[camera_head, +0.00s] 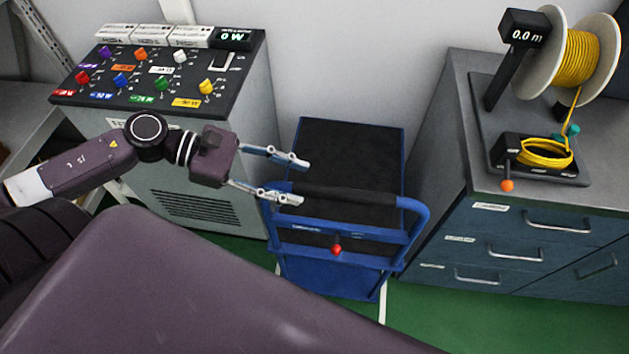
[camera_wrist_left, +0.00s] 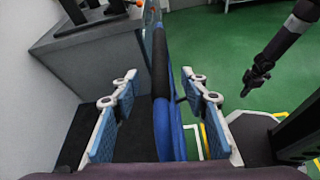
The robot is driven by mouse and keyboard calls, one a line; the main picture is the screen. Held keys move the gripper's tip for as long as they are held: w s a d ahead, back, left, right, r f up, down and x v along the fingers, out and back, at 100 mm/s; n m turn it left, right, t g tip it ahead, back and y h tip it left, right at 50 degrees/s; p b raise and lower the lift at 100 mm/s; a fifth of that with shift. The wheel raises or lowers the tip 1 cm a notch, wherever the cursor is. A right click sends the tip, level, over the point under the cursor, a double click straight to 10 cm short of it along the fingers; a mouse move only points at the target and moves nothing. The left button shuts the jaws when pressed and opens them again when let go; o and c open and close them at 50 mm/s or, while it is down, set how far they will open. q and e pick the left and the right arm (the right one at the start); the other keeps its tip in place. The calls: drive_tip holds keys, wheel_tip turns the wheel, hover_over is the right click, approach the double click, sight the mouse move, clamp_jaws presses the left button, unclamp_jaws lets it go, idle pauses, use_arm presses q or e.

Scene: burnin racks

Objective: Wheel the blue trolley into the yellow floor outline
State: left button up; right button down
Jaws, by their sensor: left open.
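The blue trolley (camera_head: 335,275) stands between two cabinets, with a dark deck and a blue push handle with a black grip (camera_head: 345,193). My left gripper (camera_head: 297,177) is open at the left end of the handle. In the left wrist view, the handle (camera_wrist_left: 160,75) runs between the open fingers of my left gripper (camera_wrist_left: 159,80), with no clear contact. A dark gripper (camera_wrist_left: 256,78), apparently my right, hangs over the green floor there; its finger state is unclear. Yellow floor lines (camera_wrist_left: 206,141) show partly at the lower right of the wrist view; the full outline is hidden.
A grey cabinet with coloured knobs (camera_head: 150,85) stands left of the trolley. A drawer cabinet (camera_head: 500,245) with a yellow cable spool (camera_head: 570,58) stands close on its right. A wall is behind. Green floor (camera_head: 480,325) is open in front, with a white line (camera_head: 383,300).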

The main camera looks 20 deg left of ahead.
sight(319, 188)
use_arm(q)
drive_tip(key=shift+w+d+f, duration=0.1)
drive_tip(key=shift+d+f, duration=0.05)
drive_tip(key=shift+d, duration=0.1)
drive_tip(key=x, duration=0.2)
drive_tip(key=shift+w+d+f, duration=0.1)
drive_tip(key=shift+w+d, duration=0.1)
drive_tip(key=shift+d, duration=0.1)
drive_tip(key=shift+p+x, duration=0.35)
drive_tip(key=shift+x, duration=1.45)
use_arm(e)
drive_tip(key=shift+s+a+r, duration=0.1)
drive_tip(key=shift+a+r, duration=0.15)
drive_tip(key=shift+a, duration=0.25)
drive_tip(key=shift+s+a+r, duration=0.1)
drive_tip(key=shift+a+r, duration=0.15)
drive_tip(key=shift+a, duration=0.2)
use_arm(q)
drive_tip(key=shift+s+f, duration=0.1)
drive_tip(key=shift+c, duration=0.3)
drive_tip(key=c, duration=1)
clamp_jaws()
use_arm(e)
drive_tip(key=shift+a, duration=0.1)
